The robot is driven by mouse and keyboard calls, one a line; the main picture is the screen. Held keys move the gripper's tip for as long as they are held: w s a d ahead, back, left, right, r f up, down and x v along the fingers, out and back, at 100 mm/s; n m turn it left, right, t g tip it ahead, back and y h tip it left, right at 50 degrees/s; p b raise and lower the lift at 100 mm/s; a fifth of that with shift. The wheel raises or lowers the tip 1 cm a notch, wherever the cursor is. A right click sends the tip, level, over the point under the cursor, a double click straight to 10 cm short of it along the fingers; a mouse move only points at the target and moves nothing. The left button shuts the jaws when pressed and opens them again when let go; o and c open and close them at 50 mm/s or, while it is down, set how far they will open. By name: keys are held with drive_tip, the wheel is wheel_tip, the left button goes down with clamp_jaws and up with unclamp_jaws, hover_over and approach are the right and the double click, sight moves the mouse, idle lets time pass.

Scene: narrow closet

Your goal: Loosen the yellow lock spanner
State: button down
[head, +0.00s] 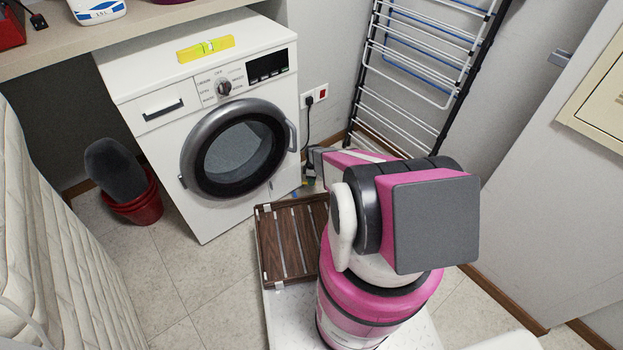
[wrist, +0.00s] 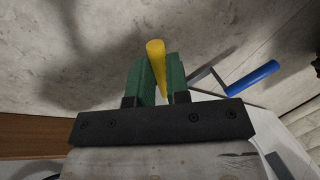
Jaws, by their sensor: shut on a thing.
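The yellow lock spanner (wrist: 155,50) shows in the wrist view as a yellow rounded handle standing up between the green finger pads. My gripper (wrist: 160,68) is shut on this handle. The rest of the spanner is hidden behind the fingers and the dark gripper body. A blue handle (wrist: 251,78) on a grey metal stem sits to the right, apart from my fingers. In the head view my arm hides the gripper, and the held handle cannot be made out clearly.
A white washing machine (head: 215,120) stands left of my arm, with a yellow level-like object (head: 206,48) on top. A drying rack (head: 415,70) leans at the back wall. A red bucket (head: 135,205) and a mattress (head: 45,240) are at left. Floor between them is clear.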

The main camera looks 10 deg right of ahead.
drive_tip(key=shift+s+a+r+m, duration=0.1)
drive_tip(key=shift+s+a+m, duration=0.2)
drive_tip(key=shift+s+m, duration=0.55)
drive_tip(key=c, duration=1.1)
unclamp_jaws()
drive_tip(key=v, duration=1)
drive_tip(key=shift+d+r, duration=0.2)
drive_tip(key=shift+r, duration=0.15)
